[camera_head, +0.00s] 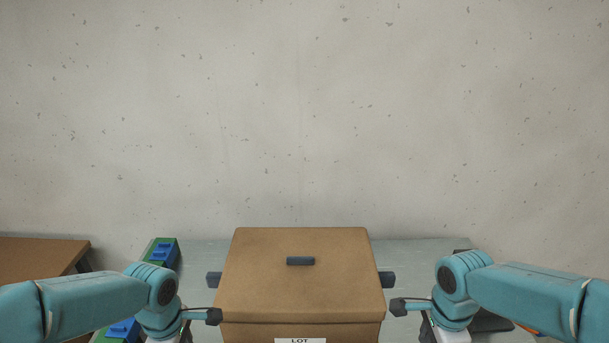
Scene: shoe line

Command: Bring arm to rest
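My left arm comes in from the left, and its gripper (188,338) is at the bottom edge, left of the brown box; its fingers are cut off by the frame. My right arm comes in from the right, and its gripper (430,336) is at the bottom edge, right of the box, also mostly out of view. The brown lidded box (300,272) stands in the middle with a dark handle (300,261) on its closed lid and a white LOT label (300,340) in front. I see nothing held in either gripper, but the fingertips are hidden.
The grey table (410,256) runs under the box. Green and blue pieces (162,252) lie at the left. A dark item (490,322) and a bit of orange show partly behind my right arm. A brown surface (40,256) is at far left. A bare wall (300,110) stands behind.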

